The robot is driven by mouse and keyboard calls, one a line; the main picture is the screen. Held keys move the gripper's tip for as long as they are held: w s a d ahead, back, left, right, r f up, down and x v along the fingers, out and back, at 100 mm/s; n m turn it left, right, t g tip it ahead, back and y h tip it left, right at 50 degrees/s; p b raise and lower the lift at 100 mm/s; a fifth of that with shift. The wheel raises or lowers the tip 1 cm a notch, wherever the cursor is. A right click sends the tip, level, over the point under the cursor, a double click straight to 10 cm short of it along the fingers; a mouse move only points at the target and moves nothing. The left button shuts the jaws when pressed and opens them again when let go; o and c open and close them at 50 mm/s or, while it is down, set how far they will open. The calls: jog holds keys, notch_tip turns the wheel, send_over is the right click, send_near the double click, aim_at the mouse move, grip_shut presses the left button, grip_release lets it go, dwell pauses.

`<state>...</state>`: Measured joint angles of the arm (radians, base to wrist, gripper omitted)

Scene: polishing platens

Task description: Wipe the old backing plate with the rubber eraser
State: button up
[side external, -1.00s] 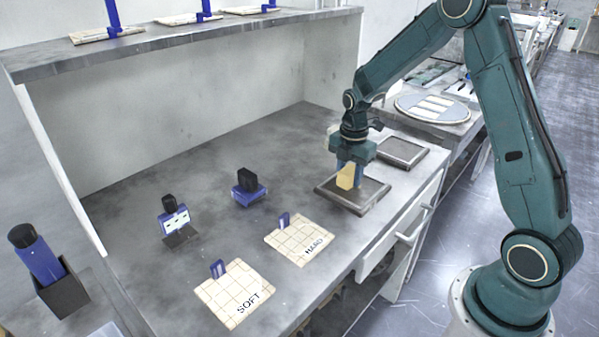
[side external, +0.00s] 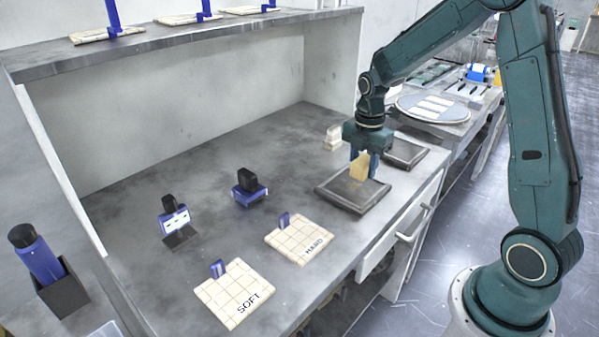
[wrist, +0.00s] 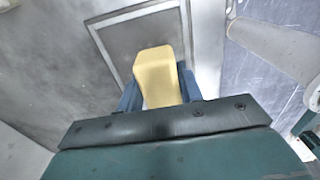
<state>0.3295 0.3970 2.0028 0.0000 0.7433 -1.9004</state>
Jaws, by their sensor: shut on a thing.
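My gripper (side external: 366,165) is shut on a yellow block, the rubber eraser (side external: 359,165), held between its blue fingers. In the wrist view the eraser (wrist: 158,75) sits between the fingers, with a grey framed plate (wrist: 118,30) beyond it. In the side view the eraser is over the back right part of the dark square plate (side external: 345,192) at the bench's right side. I cannot tell whether it touches the plate. A second dark plate (side external: 404,153) lies behind it. I cannot tell which of them is the old backing plate.
Two tiled pads marked HARD (side external: 298,240) and SOFT (side external: 234,292) lie at the front. A blue-and-black tool (side external: 249,188) and a small blue device (side external: 174,220) stand to the left. A pale block (side external: 333,138) stands behind the gripper.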

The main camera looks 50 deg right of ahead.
jog(key=shift+r, duration=1.75)
jog(key=shift+f, duration=0.15)
send_over(360, 190)
jog(key=shift+f, duration=3)
notch_tip(360, 190, down, 2)
jog(key=shift+w, duration=0.9)
jog(key=shift+c, duration=0.4)
jog(key=shift+w, duration=1.25)
jog(key=shift+s, duration=2.2)
jog(key=shift+w+r, duration=0.1)
jog(key=shift+r, duration=4)
